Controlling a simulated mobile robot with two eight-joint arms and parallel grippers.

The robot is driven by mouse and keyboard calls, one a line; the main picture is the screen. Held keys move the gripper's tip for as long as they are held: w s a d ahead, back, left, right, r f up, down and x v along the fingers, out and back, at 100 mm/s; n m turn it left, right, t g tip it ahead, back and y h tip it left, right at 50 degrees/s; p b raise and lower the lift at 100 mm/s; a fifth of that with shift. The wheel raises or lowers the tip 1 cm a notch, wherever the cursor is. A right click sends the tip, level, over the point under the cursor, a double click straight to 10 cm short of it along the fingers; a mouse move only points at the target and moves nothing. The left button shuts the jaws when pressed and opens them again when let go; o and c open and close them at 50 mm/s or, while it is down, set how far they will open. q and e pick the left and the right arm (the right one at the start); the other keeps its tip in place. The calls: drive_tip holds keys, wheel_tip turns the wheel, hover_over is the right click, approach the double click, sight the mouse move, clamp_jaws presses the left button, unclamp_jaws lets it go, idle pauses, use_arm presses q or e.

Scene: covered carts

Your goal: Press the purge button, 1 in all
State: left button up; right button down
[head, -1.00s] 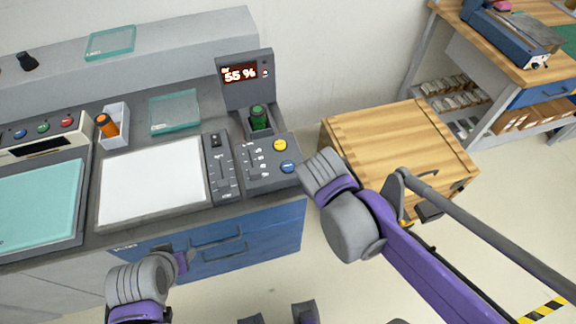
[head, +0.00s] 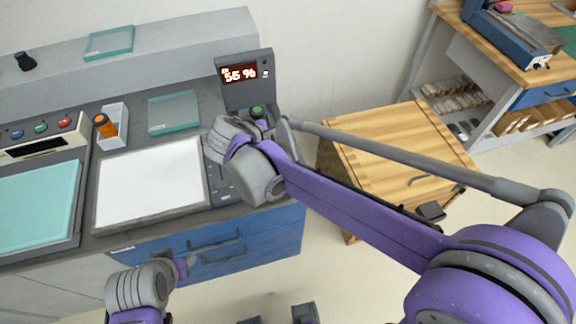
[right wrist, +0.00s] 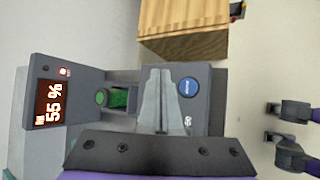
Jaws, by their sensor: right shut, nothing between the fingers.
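A control panel (right wrist: 203,120) carries a round blue button (right wrist: 188,87), with lettering too small to read surely. My right gripper (right wrist: 160,70) is shut and empty over the panel, just left of the blue button in the right wrist view. It hides the yellow button seen earlier beside the blue one. I cannot tell whether the fingertips touch the panel. In the head view my right wrist and arm cover most of the panel, and the right fingers are hidden. My left arm's hand (head: 140,287) is low at the left, before the blue drawers; its fingertips do not show clearly.
A white pad (head: 150,183), a tray with an orange bottle (head: 105,126) and a glass plate (head: 173,111) lie left. A wooden cart (head: 395,140) stands right.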

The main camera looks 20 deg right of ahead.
wheel_tip(320, 180, down, 7)
drive_tip(key=b, duration=0.5)
drive_tip(key=shift+f, duration=0.1)
drive_tip(key=shift+f+b, duration=0.5)
drive_tip(key=shift+f, duration=0.2)
idle(1.2)
drive_tip(key=shift+f, duration=0.4)
drive_tip(key=shift+f+b, duration=0.45)
drive_tip(key=shift+b, duration=0.05)
idle(0.4)
drive_tip(key=shift+r, duration=0.1)
drive_tip(key=shift+r+p, duration=0.7)
drive_tip(key=shift+r, duration=0.05)
